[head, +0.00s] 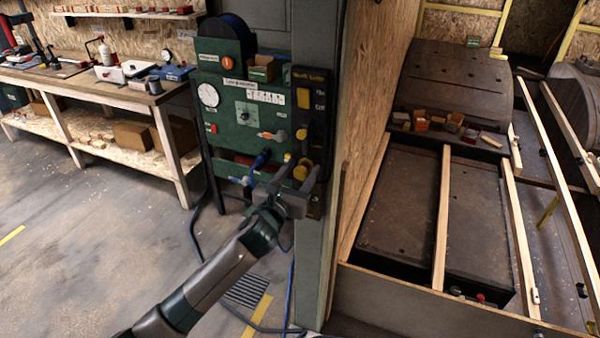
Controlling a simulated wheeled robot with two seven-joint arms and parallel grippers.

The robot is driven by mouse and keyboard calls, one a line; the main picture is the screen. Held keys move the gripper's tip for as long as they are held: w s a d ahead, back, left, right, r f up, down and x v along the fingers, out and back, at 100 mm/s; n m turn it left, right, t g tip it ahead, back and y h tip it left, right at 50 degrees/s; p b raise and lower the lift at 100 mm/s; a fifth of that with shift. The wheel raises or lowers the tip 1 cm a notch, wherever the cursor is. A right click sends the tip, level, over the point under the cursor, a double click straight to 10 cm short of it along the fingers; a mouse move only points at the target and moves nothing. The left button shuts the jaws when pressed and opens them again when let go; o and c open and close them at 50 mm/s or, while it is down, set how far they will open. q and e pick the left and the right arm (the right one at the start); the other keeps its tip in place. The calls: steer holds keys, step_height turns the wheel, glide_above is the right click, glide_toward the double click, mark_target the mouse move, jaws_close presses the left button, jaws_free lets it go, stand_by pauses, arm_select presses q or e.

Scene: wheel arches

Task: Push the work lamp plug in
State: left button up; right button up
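A green panel (233,118) stands against a grey post, with a dark strip of yellow parts (304,98) on its right side. A yellow plug-like part (301,169) sits low on that strip; I cannot tell if it is the work lamp plug or how deep it sits. My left gripper (299,170) is in front of this part, its two grey fingers spread apart on either side of it. Contact between them cannot be made out. The fingers hide part of the strip's lower end. My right gripper is out of view.
A blue plug (261,158) and an orange connector (268,135) are on the panel, left of the gripper. Blue cables (289,290) hang to the floor. A workbench (90,80) stands at left; a wooden-framed bay (440,200) lies right of the post.

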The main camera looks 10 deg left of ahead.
arm_select(q)
steer(key=shift+w+f, duration=0.2)
steer(key=s+a+b, duration=0.3)
steer(key=s+b, duration=0.1)
steer(key=s, duration=1.3)
steer(key=shift+a, duration=0.15)
